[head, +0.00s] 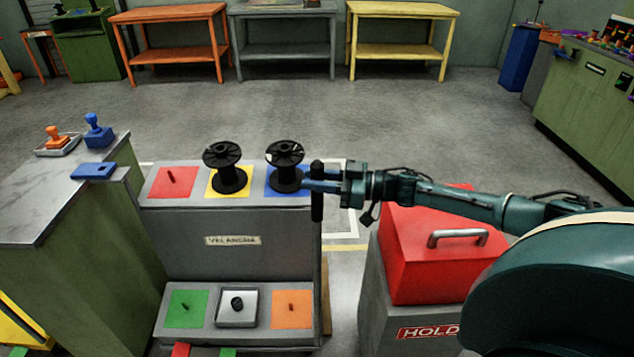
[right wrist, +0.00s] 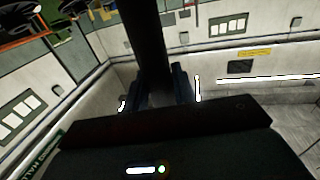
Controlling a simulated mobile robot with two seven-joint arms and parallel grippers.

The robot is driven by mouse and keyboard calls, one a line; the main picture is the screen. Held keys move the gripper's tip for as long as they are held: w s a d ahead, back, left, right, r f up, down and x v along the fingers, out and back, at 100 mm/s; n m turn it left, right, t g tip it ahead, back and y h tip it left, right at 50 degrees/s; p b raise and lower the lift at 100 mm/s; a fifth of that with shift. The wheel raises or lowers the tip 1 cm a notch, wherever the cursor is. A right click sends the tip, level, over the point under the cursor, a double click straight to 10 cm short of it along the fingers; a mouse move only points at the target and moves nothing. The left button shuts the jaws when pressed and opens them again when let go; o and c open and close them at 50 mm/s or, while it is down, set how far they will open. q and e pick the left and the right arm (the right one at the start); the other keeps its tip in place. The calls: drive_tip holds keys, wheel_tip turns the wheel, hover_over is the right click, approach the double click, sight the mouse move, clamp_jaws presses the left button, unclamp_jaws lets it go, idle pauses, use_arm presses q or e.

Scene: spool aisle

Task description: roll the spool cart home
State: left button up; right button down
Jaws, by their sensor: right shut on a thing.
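The grey spool cart (head: 185,234) stands right in front of me, with a name label on its front. Its top deck has red, yellow and blue squares. Black spools stand upright on the yellow square (head: 226,166) and on the blue square (head: 285,164); the red square holds only a short peg. A black upright handle (head: 317,207) rises at the cart's right side. My right gripper (head: 318,184) is shut on this handle. The right wrist view shows the dark bar (right wrist: 147,45) running between the fingers (right wrist: 168,88). My left gripper is not in view.
A green cabinet (head: 72,268) with a marble top stands close on the cart's left. A red box (head: 418,262) on a grey stand is on its right. White and yellow floor lines (head: 348,248) show behind the cart. Open floor stretches back to several tables (head: 178,55).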

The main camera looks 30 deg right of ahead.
drive_tip(key=shift+w+d+r, duration=0.1)
drive_tip(key=shift+w+d, duration=0.1)
drive_tip(key=shift+w+d, duration=0.1)
drive_tip(key=c, duration=1.2)
unclamp_jaws()
